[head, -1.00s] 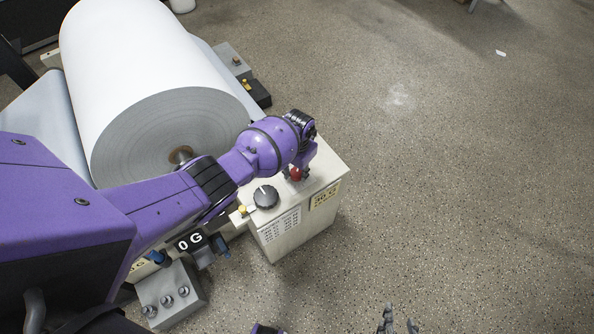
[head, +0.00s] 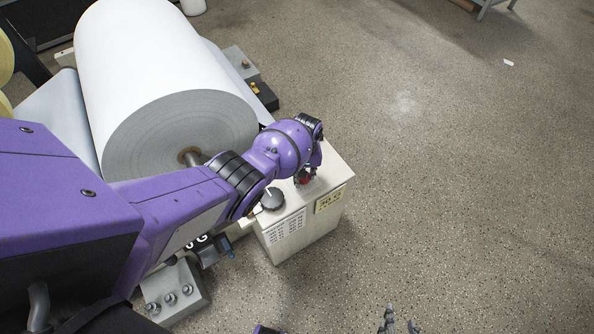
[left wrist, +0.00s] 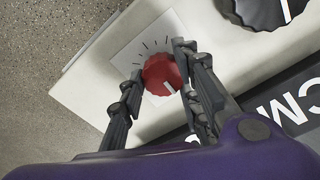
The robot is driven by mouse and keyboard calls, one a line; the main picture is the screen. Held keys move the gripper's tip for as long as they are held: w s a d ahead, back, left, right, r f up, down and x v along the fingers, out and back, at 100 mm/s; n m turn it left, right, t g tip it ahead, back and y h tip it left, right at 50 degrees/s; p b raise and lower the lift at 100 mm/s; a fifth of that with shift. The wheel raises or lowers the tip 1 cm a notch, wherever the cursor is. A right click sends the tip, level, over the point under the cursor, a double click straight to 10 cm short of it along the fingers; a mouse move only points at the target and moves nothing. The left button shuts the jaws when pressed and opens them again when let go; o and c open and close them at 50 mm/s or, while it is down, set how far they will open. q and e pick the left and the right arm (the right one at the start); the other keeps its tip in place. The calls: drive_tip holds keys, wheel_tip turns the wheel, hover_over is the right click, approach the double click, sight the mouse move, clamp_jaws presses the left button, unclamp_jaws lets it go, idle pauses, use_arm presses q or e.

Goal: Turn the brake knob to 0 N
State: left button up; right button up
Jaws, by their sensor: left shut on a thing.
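A red knob (left wrist: 160,72) with a white pointer mark sits on a pale plate with tick marks (left wrist: 148,45). Its pointer is toward the lower right in the left wrist view. The fingers of my left gripper (left wrist: 158,78) are on either side of the knob and shut on it. In the head view the red knob (head: 304,181) is partly hidden under my left gripper (head: 306,176), on top of a cream control box (head: 312,226). A black knob (head: 272,199) is beside it. My right gripper (head: 400,325) shows only its fingertips, spread apart, at the bottom edge, away from the box.
A large white paper roll (head: 160,70) stands behind the box, close to my left arm. A grey block with several fittings (head: 175,292) is at lower left.

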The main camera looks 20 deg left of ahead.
use_arm(q)
drive_tip(key=shift+d+n, duration=0.4)
drive_tip(key=shift+d, duration=0.05)
drive_tip(key=o, duration=1)
drive_tip(key=shift+w, duration=0.1)
drive_tip(key=shift+o, duration=0.2)
drive_tip(key=shift+a+r, duration=0.1)
drive_tip(key=shift+a, duration=0.1)
drive_tip(key=shift+r, duration=0.1)
drive_tip(key=shift+w+r, duration=0.1)
drive_tip(key=shift+r, duration=0.45)
wheel_tip(320, 180, up, 10)
drive_tip(key=shift+s+r, duration=0.2)
drive_tip(key=shift+r, duration=0.05)
